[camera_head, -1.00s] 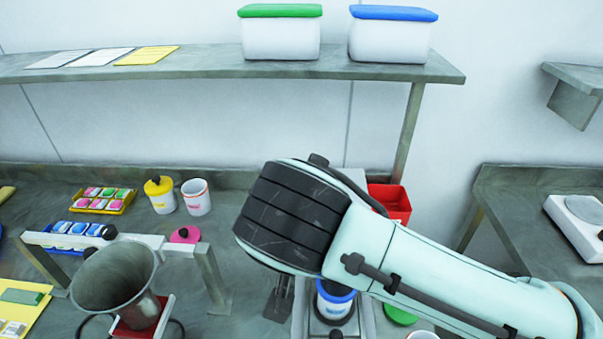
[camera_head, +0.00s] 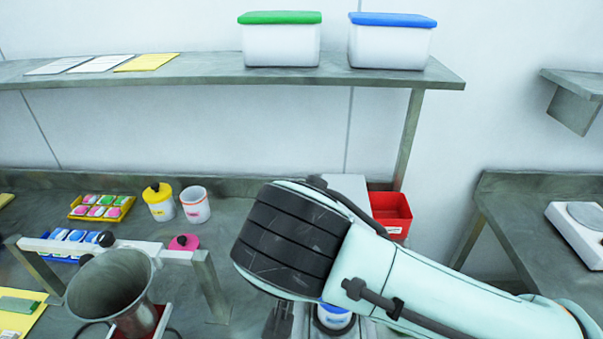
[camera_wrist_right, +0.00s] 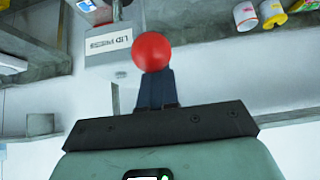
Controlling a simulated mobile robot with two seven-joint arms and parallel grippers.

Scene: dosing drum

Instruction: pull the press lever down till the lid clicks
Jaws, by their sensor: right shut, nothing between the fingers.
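The lid press is mostly hidden behind my right arm in the head view; part of its pale grey top (camera_head: 347,186) shows. In the right wrist view its grey block carries an upside-down "LID PRESS" label (camera_wrist_right: 108,42). The lever's red ball knob (camera_wrist_right: 151,52) is right at the tips of my right gripper (camera_wrist_right: 154,75), overlapping them in the picture. The fingers are shut and not around the knob; I cannot tell whether they touch it. A white jar with a blue lid (camera_head: 334,317) stands below my arm, partly hidden. My left gripper is out of view.
A red bin (camera_head: 391,212) stands right of the press. A metal funnel (camera_head: 108,285) and a white-topped frame (camera_head: 150,249) stand at left. A shelf (camera_head: 200,76) runs above.

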